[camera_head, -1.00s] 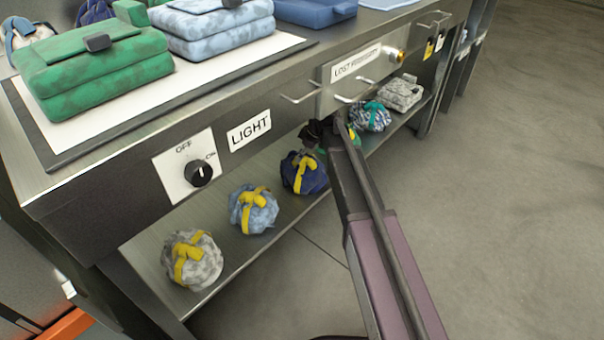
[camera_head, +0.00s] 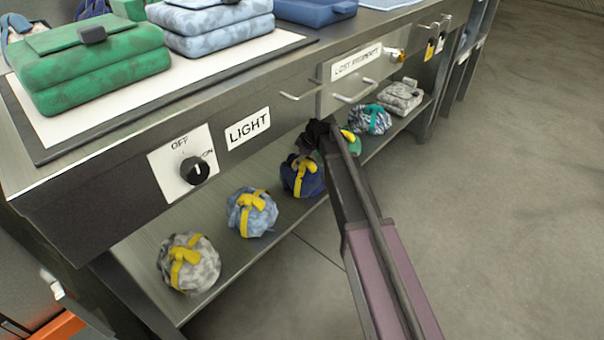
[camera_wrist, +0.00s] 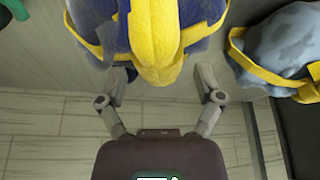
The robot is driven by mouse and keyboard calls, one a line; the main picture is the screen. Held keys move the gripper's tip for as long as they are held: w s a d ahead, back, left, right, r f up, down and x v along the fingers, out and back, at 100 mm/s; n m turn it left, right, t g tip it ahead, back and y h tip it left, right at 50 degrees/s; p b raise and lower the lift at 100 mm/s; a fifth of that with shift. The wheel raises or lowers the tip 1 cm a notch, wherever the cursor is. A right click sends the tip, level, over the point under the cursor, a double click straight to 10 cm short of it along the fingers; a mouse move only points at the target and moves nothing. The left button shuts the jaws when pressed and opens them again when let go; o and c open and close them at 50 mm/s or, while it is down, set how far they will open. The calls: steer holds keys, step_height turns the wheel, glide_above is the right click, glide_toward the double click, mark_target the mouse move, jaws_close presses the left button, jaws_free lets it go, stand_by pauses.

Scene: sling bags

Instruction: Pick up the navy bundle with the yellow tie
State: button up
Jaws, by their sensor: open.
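The navy bundle (camera_head: 302,180) with its yellow tie sits on the lower shelf under the counter, between a light blue bundle and a green one. In the wrist view the navy bundle (camera_wrist: 97,30) fills the top middle, with its yellow tie (camera_wrist: 156,40) facing the camera. My gripper (camera_wrist: 162,76) is open, its two fingers spread to either side of the tie and close to the bundle. Nothing is held. In the head view my gripper (camera_head: 312,140) is dark, above and behind the bundle's top, and its fingers are hard to make out.
A light blue bundle (camera_head: 252,213) is close by; it also shows in the wrist view (camera_wrist: 280,50). A grey bundle (camera_head: 188,264), a green bundle (camera_head: 352,143) and a blue-white bundle (camera_head: 370,119) share the shelf (camera_head: 225,250). The counter front and drawer handle (camera_head: 356,93) overhang it.

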jaws_close()
steer(key=shift+r, duration=0.2)
step_height(320, 180, up, 4)
steer(key=p, duration=0.4)
steer(key=shift+f, duration=0.15)
steer(key=s+d, duration=0.3)
steer(key=d, duration=0.5)
steer(key=s+d, duration=0.3)
steer(key=d, duration=0.6)
steer(key=shift+f, duration=0.3)
steer(key=shift+r, duration=0.1)
